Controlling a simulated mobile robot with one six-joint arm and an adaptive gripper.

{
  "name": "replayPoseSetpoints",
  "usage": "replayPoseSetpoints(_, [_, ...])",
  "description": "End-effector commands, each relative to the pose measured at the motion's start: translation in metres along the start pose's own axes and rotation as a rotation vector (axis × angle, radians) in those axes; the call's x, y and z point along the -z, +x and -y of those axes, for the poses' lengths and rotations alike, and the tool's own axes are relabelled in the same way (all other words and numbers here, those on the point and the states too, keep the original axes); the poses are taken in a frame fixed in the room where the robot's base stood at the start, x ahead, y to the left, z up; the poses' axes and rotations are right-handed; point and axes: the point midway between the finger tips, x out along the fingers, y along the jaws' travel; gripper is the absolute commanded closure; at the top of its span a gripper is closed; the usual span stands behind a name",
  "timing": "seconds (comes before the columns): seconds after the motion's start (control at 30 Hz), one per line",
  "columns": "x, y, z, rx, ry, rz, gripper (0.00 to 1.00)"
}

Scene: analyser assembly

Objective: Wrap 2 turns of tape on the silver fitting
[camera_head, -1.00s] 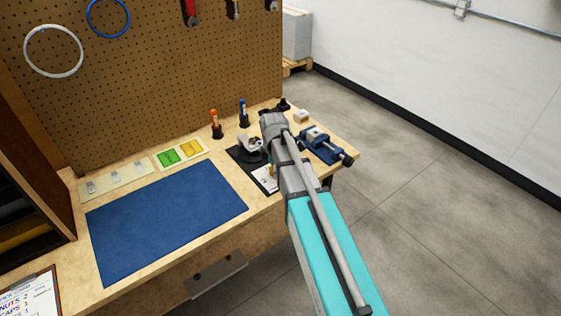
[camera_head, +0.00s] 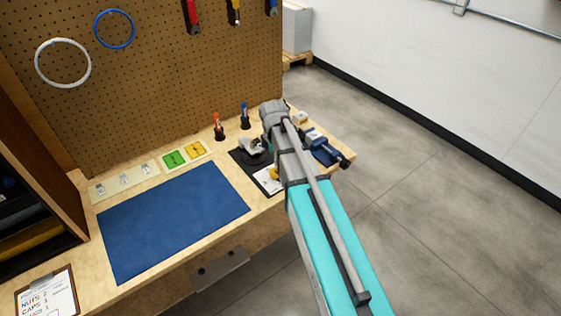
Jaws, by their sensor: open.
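A blue vise (camera_head: 328,152) stands at the bench's right end, partly covered by my arm. A small pale grey part (camera_head: 313,135) shows at the vise; I cannot tell whether it is the silver fitting. A grey-white device (camera_head: 252,146) sits on a black mat (camera_head: 240,160) left of my arm; it may be a tape dispenser. A small yellow thing (camera_head: 274,174) shows beside my arm, too small to identify. My arm reaches over the bench between the mat and the vise. My gripper is hidden behind the arm. No tape is clearly visible.
A blue mat (camera_head: 172,222) lies clear on the bench. A pegboard (camera_head: 150,85) rises at the back. A clipboard (camera_head: 48,295) lies front left.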

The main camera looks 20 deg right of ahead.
Motion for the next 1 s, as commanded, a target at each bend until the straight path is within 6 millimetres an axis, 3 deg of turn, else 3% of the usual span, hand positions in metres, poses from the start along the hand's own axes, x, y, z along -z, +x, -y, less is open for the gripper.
replayPoseSetpoints(0.8, [0.000,-0.071,0.001,0.000,0.003,0.000,0.12])
replayPoseSetpoints(1.0, [0.000,-0.062,0.017,0.000,0.140,0.000,0.12])
